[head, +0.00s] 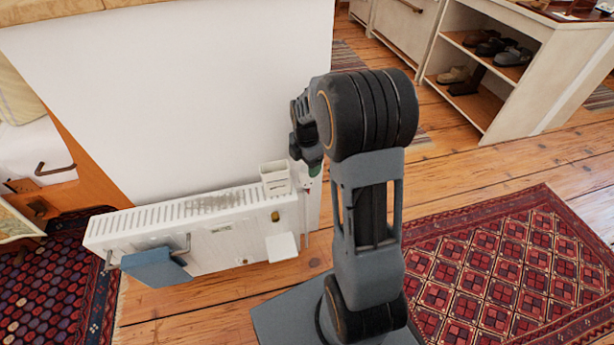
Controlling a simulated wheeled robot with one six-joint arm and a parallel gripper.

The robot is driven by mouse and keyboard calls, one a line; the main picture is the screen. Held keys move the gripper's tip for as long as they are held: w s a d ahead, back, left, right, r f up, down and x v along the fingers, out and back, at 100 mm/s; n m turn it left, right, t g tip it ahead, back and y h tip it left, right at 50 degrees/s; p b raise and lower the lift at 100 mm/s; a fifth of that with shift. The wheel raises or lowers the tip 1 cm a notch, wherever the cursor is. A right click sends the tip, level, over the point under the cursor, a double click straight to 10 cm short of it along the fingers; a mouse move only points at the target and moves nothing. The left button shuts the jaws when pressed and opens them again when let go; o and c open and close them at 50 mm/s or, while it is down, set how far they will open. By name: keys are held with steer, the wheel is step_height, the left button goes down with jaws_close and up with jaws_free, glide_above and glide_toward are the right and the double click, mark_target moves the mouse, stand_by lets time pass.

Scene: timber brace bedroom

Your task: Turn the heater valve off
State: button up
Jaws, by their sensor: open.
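The white heater (200,232) stands low against the white wall, with a slotted top. A pipe (305,222) runs down at its right end. The heater valve is not clearly visible; a small green part (314,170) shows just under my gripper, and I cannot tell whether it belongs to the valve. A small brass-coloured round piece (276,216) is on the heater's front near the right end. My gripper (306,150) points down above the heater's right end. It is open and looks empty; its fingertips are small and dark, and contact with anything below cannot be made out.
A white open-topped holder (275,178) sits on the heater's top right. A white plate (283,247) and a blue cloth (155,267) are at its front. Patterned rugs (515,270) lie on the wooden floor. A shoe shelf (520,75) stands at the back right.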

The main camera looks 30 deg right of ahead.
mark_target(306, 169)
steer(key=shift+f+b, duration=0.65)
steer(key=shift+f, duration=1.7)
steer(key=c, duration=0.9)
steer(key=shift+d, duration=0.1)
steer(key=shift+c, duration=0.2)
steer(key=shift+r+m+p, duration=0.1)
steer(key=shift+m+p, duration=0.2)
steer(key=shift+m, duration=0.1)
steer(key=shift+m+p, duration=0.65)
steer(key=shift+m, duration=0.25)
steer(key=shift+m+p, duration=0.85)
steer(key=shift+m, duration=0.85)
